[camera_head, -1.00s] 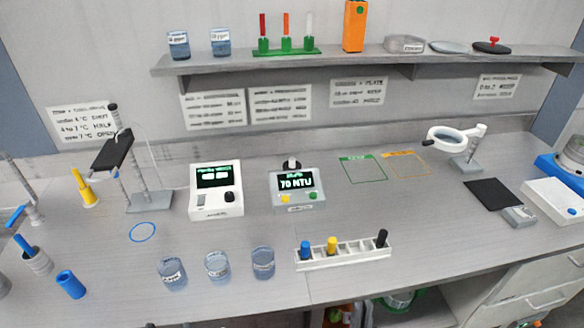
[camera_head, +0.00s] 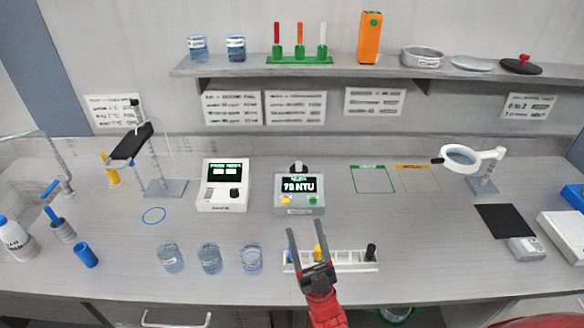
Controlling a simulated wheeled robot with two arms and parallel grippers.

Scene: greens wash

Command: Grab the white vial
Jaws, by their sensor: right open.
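The white vial (camera_head: 322,36) stands upright at the right end of a green rack (camera_head: 299,60) on the wall shelf. An orange vial (camera_head: 299,35) and a red vial (camera_head: 277,35) stand beside it in the same rack. My right gripper (camera_head: 306,228) is open and points up from the bottom middle. In the picture it is well below the shelf and overlaps the white cuvette rack on the bench. Nothing shows between its fingers that I can tell is held. My left gripper is not in view.
The shelf (camera_head: 190,71) also bears glass beakers, an orange box (camera_head: 370,38) and several dishes. On the bench are a turbidity meter (camera_head: 299,208), a white instrument (camera_head: 222,206), several beakers, the white rack (camera_head: 345,262) with capped cuvettes, and a magnifier stand (camera_head: 483,180).

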